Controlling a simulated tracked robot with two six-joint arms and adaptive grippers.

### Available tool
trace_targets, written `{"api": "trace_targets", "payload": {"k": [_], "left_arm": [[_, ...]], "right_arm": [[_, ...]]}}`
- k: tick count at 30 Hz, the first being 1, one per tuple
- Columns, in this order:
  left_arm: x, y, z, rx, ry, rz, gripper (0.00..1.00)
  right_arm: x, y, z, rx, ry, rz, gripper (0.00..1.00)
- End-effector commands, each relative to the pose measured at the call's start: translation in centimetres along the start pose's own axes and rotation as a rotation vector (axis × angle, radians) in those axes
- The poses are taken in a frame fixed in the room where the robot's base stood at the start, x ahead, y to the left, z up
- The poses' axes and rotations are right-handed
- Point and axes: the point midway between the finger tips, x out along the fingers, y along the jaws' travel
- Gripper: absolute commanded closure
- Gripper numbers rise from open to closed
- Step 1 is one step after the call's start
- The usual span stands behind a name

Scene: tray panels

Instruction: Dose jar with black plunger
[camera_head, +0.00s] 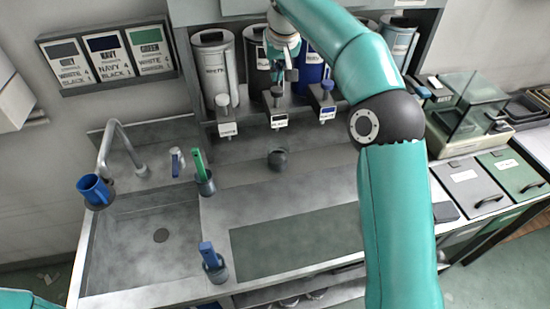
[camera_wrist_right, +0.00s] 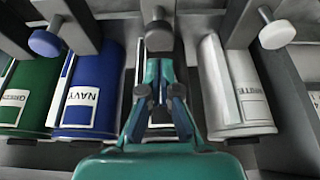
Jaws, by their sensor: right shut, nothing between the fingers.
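The black plunger (camera_head: 276,92) has a dark round knob and stands in front of the black canister (camera_head: 257,50), between the white and navy ones. My right gripper (camera_head: 279,77) is shut and empty just above this knob; I cannot tell whether they touch. In the right wrist view the dark knob (camera_wrist_right: 158,36) is straight ahead of the closed fingers (camera_wrist_right: 159,92). A small dark jar (camera_head: 278,160) stands on the counter in front of the black dispenser. Its contents cannot be made out. My left gripper is out of view.
The white plunger (camera_head: 222,101) and navy plunger (camera_head: 327,86) flank the black one. A sink (camera_head: 150,240) with a tap and a blue mug (camera_head: 95,190) are at left. Holders with green (camera_head: 198,165) and blue (camera_head: 208,254) handles stand nearby. A dark mat (camera_head: 295,241) is clear.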

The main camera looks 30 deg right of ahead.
Motion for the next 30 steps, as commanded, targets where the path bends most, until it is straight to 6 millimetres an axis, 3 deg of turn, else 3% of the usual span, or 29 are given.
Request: {"api": "trace_targets", "payload": {"k": [3,13,30], "left_arm": [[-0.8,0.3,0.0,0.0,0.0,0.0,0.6],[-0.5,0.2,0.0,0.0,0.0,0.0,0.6],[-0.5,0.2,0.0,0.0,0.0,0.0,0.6]], "right_arm": [[-1.4,-0.1,-0.6,0.0,0.001,-0.001,1.0],[-3.7,-0.1,-1.8,-0.001,0.002,0.001,1.0],[-4.8,0.0,-1.8,0.001,0.003,-0.002,1.0]]}}
